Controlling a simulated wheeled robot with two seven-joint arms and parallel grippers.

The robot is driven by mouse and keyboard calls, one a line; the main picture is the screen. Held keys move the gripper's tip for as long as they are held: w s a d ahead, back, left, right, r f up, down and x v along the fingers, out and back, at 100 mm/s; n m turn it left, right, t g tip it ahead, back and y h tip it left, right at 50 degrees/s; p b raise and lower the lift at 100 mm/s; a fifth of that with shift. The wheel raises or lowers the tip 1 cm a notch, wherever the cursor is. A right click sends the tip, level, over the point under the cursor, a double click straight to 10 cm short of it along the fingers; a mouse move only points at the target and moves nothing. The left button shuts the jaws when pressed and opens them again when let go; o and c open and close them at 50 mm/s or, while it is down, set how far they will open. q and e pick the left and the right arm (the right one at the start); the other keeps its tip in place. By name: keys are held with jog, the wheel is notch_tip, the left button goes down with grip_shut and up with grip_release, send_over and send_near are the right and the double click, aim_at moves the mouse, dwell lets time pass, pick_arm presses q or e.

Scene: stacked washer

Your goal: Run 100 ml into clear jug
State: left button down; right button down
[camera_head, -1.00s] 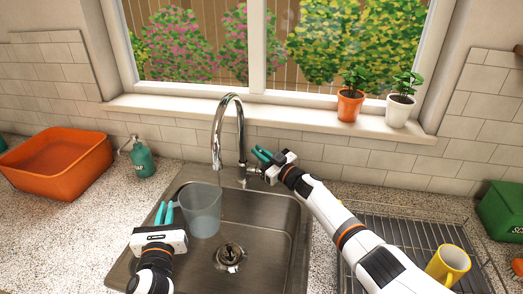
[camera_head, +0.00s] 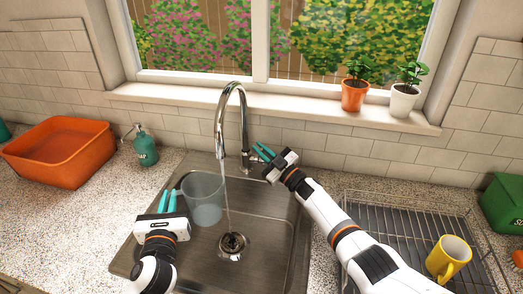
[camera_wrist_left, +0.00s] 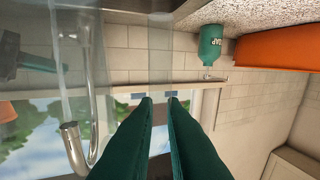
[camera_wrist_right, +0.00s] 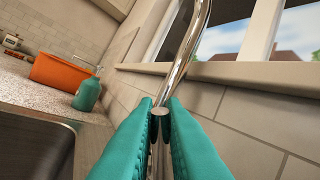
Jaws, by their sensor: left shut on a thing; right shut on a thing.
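The clear jug (camera_head: 203,203) is upright over the left part of the sink. My left gripper (camera_head: 168,200) is shut on it at its left side; the jug also shows see-through in the left wrist view (camera_wrist_left: 80,25). The chrome tap (camera_head: 220,125) arches over the sink. A thin water stream (camera_head: 228,205) falls from its spout past the jug's right edge toward the drain (camera_head: 232,244). I cannot make out a water level in the jug. My right gripper (camera_head: 263,152) is shut on the tap's lever (camera_wrist_right: 160,112), right of the tap's base.
The steel sink (camera_head: 275,245) is otherwise clear. A soap bottle (camera_head: 145,150) and an orange basin (camera_head: 60,152) stand on the left. A dish rack (camera_head: 410,225) with a yellow mug (camera_head: 448,258) is on the right. Two potted plants (camera_head: 354,94) stand on the sill.

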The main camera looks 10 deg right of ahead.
jog(key=c, duration=1.5)
grip_release()
jog(key=shift+c, duration=0.2)
notch_tip(320, 180, up, 10)
jog(key=shift+f, duration=0.1)
